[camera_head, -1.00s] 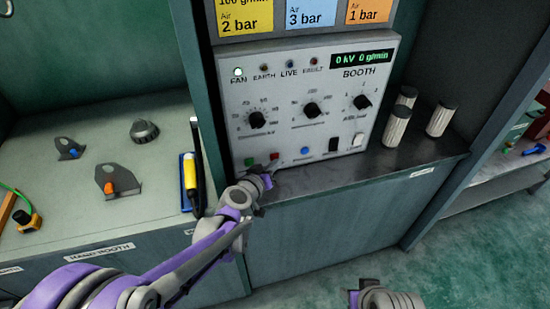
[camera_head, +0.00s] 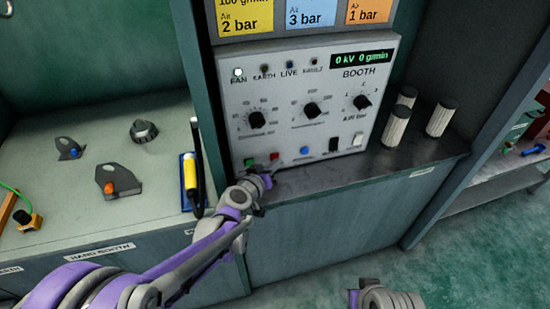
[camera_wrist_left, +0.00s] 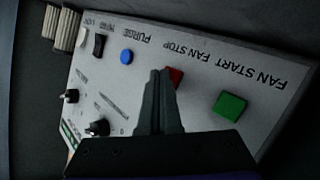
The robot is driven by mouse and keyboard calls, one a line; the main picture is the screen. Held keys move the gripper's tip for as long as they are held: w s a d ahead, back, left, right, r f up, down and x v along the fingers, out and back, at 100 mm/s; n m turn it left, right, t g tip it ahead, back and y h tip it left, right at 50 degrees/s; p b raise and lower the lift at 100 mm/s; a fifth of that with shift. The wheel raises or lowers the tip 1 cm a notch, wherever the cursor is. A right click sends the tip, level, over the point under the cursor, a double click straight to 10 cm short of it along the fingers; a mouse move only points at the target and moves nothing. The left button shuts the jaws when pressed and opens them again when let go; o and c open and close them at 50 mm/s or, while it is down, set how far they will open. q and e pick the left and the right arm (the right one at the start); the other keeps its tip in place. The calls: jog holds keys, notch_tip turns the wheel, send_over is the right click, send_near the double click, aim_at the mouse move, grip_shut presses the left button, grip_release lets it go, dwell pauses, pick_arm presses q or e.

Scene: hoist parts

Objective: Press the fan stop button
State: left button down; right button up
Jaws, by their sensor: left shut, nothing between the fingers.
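The fan stop button is a red square button (camera_head: 275,154) low on the grey booth control panel (camera_head: 310,87). In the left wrist view the red button (camera_wrist_left: 175,77) shows under the label FAN STOP, partly hidden behind my left gripper. My left gripper (camera_head: 262,172) is shut and empty, close in front of the panel just below the red and green buttons. In the left wrist view its fingertips (camera_wrist_left: 160,74) lie right beside the red button; I cannot tell whether they touch it. The FAN lamp (camera_head: 238,72) is lit white. Part of my right arm shows at the bottom edge; its fingers are not clear.
The green fan start button (camera_wrist_left: 229,105) and the blue purge button (camera_wrist_left: 127,57) flank the red one. A yellow-and-black tool (camera_head: 191,178) stands left of the panel. Several pale cylinders (camera_head: 397,126) stand to the right on the shelf. Open floor lies below right.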

pick_arm(q)
jog(key=shift+s+d, duration=0.2)
jog(key=shift+s, duration=0.35)
jog(key=shift+s+d, duration=0.25)
jog(key=shift+s, duration=0.55)
jog(key=shift+s+d, duration=0.25)
jog(key=shift+s, duration=0.55)
jog(key=shift+s+d, duration=0.25)
jog(key=shift+s, duration=0.55)
jog(key=s+a+r+g+y+p, duration=0.1)
jog(key=s+a+g+y+p, duration=0.1)
jog(key=s+a, duration=0.3)
jog(key=s+a+r+g+y+p, duration=0.2)
jog(key=s+a, duration=0.4)
jog(key=s, duration=0.7)
jog(key=s+a+r+g+y+p, duration=0.1)
jog(key=s+a+g+y+p, duration=0.1)
jog(key=s+a, duration=0.4)
jog(key=s+g+p, duration=0.1)
jog(key=s+p, duration=0.1)
jog(key=shift+s+a+r+g+p, duration=0.2)
jog(key=shift+s+r+g+p, duration=0.1)
jog(key=shift+s+g, duration=0.1)
